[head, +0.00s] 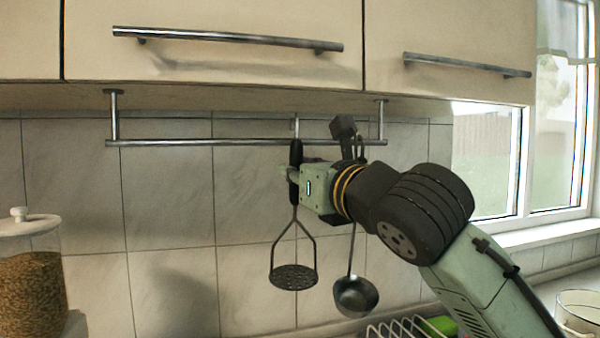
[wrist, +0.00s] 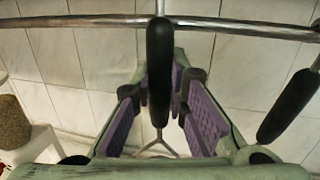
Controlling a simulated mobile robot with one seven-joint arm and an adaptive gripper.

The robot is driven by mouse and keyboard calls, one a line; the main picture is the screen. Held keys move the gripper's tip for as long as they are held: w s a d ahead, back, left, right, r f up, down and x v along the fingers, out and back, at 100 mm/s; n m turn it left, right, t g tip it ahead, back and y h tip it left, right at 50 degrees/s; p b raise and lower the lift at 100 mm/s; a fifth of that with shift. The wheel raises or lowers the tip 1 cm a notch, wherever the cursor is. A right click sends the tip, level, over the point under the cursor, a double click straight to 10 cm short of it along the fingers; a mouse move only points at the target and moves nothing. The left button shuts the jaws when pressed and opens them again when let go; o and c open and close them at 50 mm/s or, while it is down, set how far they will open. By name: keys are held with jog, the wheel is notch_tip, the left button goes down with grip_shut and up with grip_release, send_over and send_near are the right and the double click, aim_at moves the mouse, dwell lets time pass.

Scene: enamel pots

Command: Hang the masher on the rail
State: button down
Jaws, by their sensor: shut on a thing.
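The masher has a black handle (head: 295,160) and a perforated round head (head: 293,277). It hangs upright in my gripper (head: 289,173), whose pads close on the handle. In the wrist view the handle (wrist: 160,60) stands between the purple pads of my gripper (wrist: 163,92). The rail (head: 215,142) runs under the cabinets, and it crosses the top of the wrist view (wrist: 80,21). The masher's metal top end (head: 296,125) reaches above the rail's height. I cannot tell whether its hook sits over the rail or touches it.
A ladle (head: 355,295) hangs just right of the masher, partly behind my arm; its dark handle (wrist: 290,105) shows in the wrist view. The rail's left part is empty. A jar of grain (head: 30,290) stands at left, a wire rack (head: 405,328) below, a pot (head: 580,312) at right.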

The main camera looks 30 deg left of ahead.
jog(key=shift+w+a, duration=0.35)
jog(key=shift+a, duration=0.05)
jog(key=shift+a+f+b, duration=0.1)
jog(key=shift+f+b, duration=0.6)
jog(key=shift+f, duration=0.4)
jog(key=c, duration=1.5)
grip_release()
